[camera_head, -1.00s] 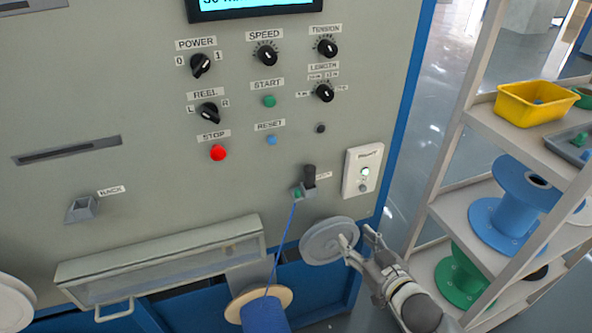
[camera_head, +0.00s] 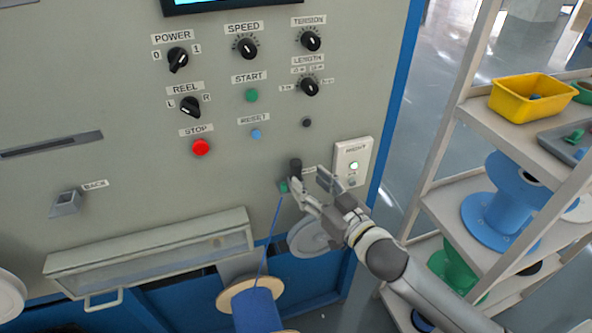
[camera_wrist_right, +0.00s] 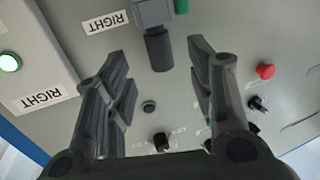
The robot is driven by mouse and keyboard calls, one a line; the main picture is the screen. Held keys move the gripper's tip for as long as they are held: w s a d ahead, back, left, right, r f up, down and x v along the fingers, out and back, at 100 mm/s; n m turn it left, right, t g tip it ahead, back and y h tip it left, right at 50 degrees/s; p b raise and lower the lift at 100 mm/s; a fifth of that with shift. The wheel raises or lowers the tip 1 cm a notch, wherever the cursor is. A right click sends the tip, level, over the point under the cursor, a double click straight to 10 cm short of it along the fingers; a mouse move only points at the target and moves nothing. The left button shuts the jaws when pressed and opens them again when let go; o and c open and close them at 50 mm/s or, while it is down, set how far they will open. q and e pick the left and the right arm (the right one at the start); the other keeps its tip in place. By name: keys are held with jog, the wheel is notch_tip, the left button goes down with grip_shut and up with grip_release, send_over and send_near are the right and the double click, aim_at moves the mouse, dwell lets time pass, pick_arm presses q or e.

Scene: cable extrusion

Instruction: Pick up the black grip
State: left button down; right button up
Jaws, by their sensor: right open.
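The black grip (camera_head: 295,168) is a short dark cylinder on the grey machine panel. It stands on a small grey block with a green part (camera_head: 284,187), where the blue cable (camera_head: 268,235) ends. My right gripper (camera_head: 308,181) is open at the grip, with its fingertips near it. In the right wrist view the grip (camera_wrist_right: 159,50) lies in the gap between the two open fingers (camera_wrist_right: 157,58), with space on both sides. Contact is not visible. My left gripper is out of view.
A white RIGHT switch plate (camera_head: 352,165) is just right of the grip. The blue cable runs down to a spool (camera_head: 255,308). A grey disc (camera_head: 308,240) sits below my right gripper. A shelf rack with a yellow bin (camera_head: 532,98) stands at the right.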

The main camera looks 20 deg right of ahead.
aim_at(299, 172)
jog(key=shift+w+a+r+p, duration=0.2)
jog(key=shift+w+p, duration=0.2)
jog(key=shift+w, duration=0.15)
jog(key=p+x, duration=0.1)
jog(key=x, duration=0.2)
jog(key=shift+w+d, duration=0.1)
jog(key=shift+w+f, duration=0.15)
jog(key=shift+w, duration=0.3)
jog(key=shift+s, duration=0.1)
jog(key=shift+c, duration=0.4)
jog(key=c, duration=1)
